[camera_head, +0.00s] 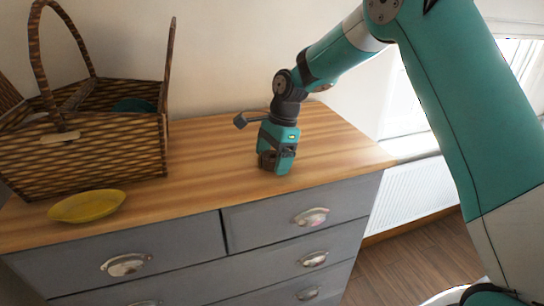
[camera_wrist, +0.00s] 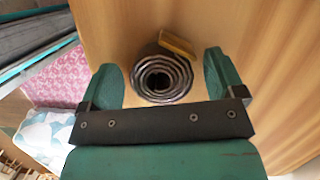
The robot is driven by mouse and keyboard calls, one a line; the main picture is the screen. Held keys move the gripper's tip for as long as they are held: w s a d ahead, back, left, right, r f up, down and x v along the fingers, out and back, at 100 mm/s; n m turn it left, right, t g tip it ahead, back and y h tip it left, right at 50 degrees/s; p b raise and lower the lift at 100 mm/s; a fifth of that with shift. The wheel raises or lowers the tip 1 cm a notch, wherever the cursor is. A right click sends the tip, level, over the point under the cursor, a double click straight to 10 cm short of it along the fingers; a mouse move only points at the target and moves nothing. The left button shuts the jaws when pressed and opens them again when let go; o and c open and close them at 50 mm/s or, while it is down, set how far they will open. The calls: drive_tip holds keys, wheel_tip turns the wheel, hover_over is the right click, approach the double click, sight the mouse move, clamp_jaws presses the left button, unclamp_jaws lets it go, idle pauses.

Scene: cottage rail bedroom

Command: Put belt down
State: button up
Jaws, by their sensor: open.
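The belt (camera_wrist: 160,82) is a dark, tight spiral roll with a tan-yellow piece at its edge, in the wrist view. It sits on the wooden top of the dresser (camera_head: 215,150), between my gripper's two teal fingers, with gaps showing on both sides. My gripper (camera_head: 276,165) points down, low over the right half of the dresser top, near its front edge. It also shows in the wrist view (camera_wrist: 160,62), open around the belt. In the head view the belt is mostly hidden by the fingers.
A wicker basket (camera_head: 95,158) with raised lids and a dark green thing inside stands on the left of the dresser. A yellow dish (camera_head: 87,206) lies in front of it. Bare wood surrounds my gripper. A radiator (camera_head: 415,195) is to the right, beyond the dresser.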

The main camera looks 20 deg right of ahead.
drive_tip(key=shift+r, duration=0.15)
drive_tip(key=s+b+v, duration=0.1)
drive_tip(key=v, duration=1)
drive_tip(key=s+a+r+n, duration=0.2)
drive_tip(key=s+a+n, duration=0.3)
drive_tip(key=s, duration=0.4)
drive_tip(key=s+a+r+n, duration=0.2)
drive_tip(key=s+n, duration=0.6)
drive_tip(key=s+f+n+y, duration=0.1)
drive_tip(key=s+f+n, duration=0.3)
drive_tip(key=s+n, duration=0.5)
drive_tip(key=s, duration=0.5)
drive_tip(key=shift+s+a+n+t, duration=0.3)
drive_tip(key=shift+s+n, duration=0.1)
drive_tip(key=shift+f, duration=0.1)
